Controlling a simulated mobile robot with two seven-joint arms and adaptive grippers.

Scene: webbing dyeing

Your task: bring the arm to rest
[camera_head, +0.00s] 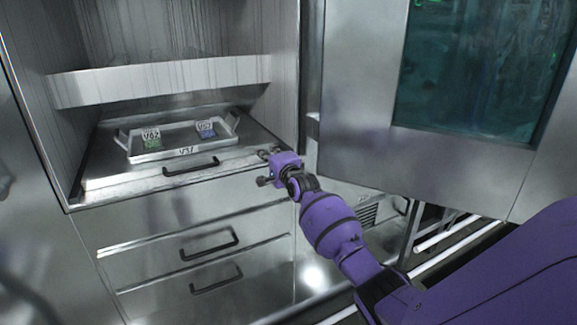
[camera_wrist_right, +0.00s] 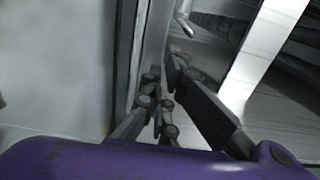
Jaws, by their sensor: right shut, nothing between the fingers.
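My right arm (camera_head: 330,222) is purple and reaches in from the lower right in the head view. Its gripper (camera_head: 266,155) is at the right front edge of the cabinet shelf, close to the cabinet's right side wall. The right gripper's dark fingers also show in the right wrist view (camera_wrist_right: 160,88). They are shut with nothing between them. Whether they touch the cabinet cannot be told. My left gripper is not in view.
A metal tray (camera_head: 176,151) with two small labelled packets sits on the shelf (camera_head: 105,175). Drawers with black handles (camera_head: 209,243) are below. A steel door with a dark teal window (camera_head: 478,75) stands at the right, close to my right arm.

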